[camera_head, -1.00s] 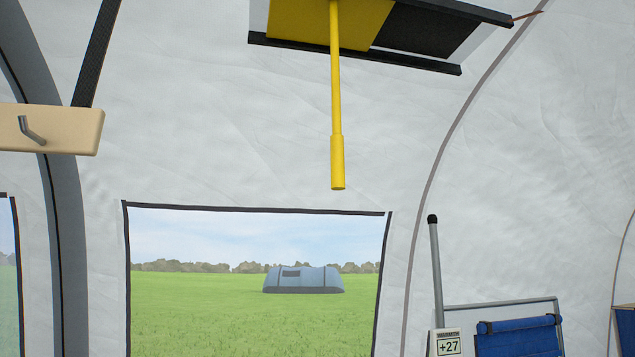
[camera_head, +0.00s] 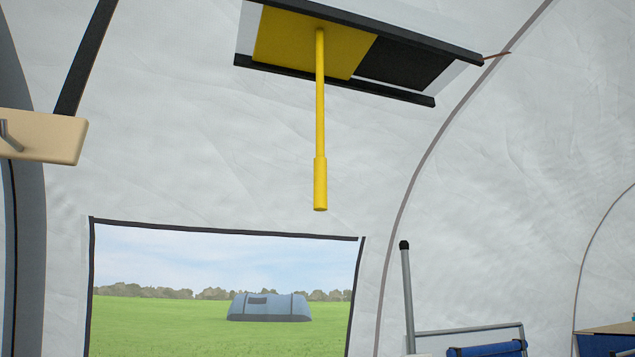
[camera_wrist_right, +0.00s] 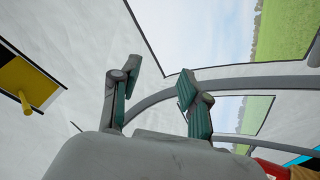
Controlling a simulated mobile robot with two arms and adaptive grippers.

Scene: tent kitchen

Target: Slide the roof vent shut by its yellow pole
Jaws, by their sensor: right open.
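The roof vent's yellow sliding panel (camera_head: 300,45) sits between two black rails (camera_head: 400,90) in the sloping tent roof, at the top of the head view. To its right is a dark section (camera_head: 405,62) of the vent. The yellow pole (camera_head: 320,120) hangs from the panel, with a thicker grip at its lower end. In the right wrist view the yellow panel (camera_wrist_right: 22,75) and the pole's end (camera_wrist_right: 27,108) show at the left edge. My right gripper (camera_wrist_right: 155,80) is open and empty, apart from the pole. My left gripper is not in view.
A window (camera_head: 220,290) onto a green field lies below the vent. A wooden hook board (camera_head: 45,135) is at the left. A grey post (camera_head: 408,290) with a black cap and a blue folded item (camera_head: 487,349) are at lower right. Space around the pole is clear.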

